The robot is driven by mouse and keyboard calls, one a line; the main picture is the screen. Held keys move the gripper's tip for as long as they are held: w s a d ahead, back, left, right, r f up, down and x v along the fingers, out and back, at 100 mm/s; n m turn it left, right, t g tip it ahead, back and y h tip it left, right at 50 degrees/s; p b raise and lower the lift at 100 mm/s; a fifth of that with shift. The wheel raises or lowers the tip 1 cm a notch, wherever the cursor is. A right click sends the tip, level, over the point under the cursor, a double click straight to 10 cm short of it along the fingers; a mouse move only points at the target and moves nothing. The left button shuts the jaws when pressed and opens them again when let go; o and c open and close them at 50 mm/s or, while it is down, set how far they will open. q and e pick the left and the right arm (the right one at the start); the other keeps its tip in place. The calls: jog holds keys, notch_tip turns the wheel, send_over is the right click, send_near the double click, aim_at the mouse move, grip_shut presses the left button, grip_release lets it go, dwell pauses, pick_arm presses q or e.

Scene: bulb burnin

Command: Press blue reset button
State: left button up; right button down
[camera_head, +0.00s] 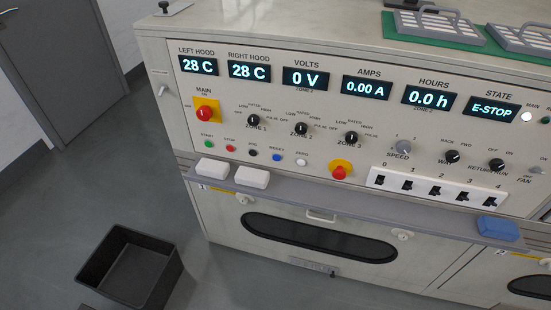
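The blue reset button (277,158) is a small round button in the lower row of the control panel (350,125). It sits between a black button (252,154) and a white button (301,162). A red button (230,149) and a green button (208,143) are further left in the row. The state display (494,109) reads E-STOP. A red mushroom button (340,171) on a yellow plate is to the right of the row. Neither of my grippers shows in the view.
A narrow shelf (350,206) juts out below the panel. Two white blocks (252,177) and a blue block (498,228) lie on it. A red main switch (205,113) is above the buttons. A black bin (131,268) stands on the floor at left.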

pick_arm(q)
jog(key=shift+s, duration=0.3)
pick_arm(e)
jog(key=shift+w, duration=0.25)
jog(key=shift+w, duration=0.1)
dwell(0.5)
